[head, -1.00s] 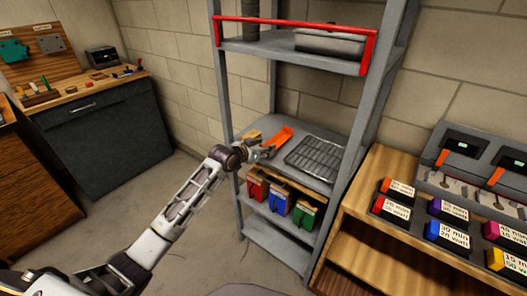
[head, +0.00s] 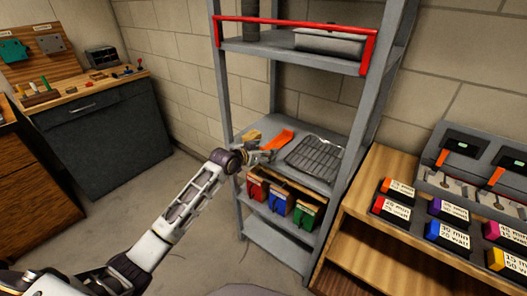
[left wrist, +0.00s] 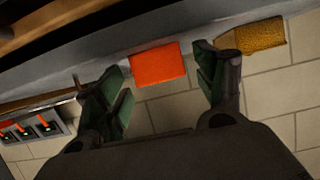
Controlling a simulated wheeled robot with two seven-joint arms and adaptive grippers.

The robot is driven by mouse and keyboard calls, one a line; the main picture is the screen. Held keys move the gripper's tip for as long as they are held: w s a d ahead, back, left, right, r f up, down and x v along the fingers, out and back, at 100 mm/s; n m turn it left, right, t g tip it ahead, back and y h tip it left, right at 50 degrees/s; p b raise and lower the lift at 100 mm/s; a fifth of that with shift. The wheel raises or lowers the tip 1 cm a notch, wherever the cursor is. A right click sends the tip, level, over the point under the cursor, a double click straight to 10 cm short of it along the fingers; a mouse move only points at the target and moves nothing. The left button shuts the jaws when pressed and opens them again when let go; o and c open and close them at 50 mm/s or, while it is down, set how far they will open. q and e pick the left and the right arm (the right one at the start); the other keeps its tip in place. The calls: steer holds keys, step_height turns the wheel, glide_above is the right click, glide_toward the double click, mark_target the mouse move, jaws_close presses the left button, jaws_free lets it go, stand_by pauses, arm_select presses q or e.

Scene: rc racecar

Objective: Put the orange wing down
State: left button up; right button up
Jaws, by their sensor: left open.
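The orange wing (head: 279,140) lies on the grey middle shelf of the rack, beside the wire grid. My left gripper (head: 269,154) is at the front of that shelf, just in front of the wing. In the left wrist view, the wing (left wrist: 158,63) shows as an orange block between the two spread fingers of my left gripper (left wrist: 160,88). The fingers are open, with clear gaps on both sides of the wing. The gripper partly covers the wing's near end in the head view. My right gripper does not show.
A yellow block (head: 252,136) sits on the shelf left of the wing; it also shows in the left wrist view (left wrist: 259,37). A dark wire grid (head: 314,158) lies to the right. Red, blue and green bins (head: 279,203) hang below. Rack posts (head: 349,165) flank the shelf.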

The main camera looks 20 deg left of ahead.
arm_select(q)
steer(key=shift+s+r, duration=0.1)
steer(key=shift+r, duration=0.1)
steer(key=v, duration=1.2)
steer(key=shift+p, duration=0.35)
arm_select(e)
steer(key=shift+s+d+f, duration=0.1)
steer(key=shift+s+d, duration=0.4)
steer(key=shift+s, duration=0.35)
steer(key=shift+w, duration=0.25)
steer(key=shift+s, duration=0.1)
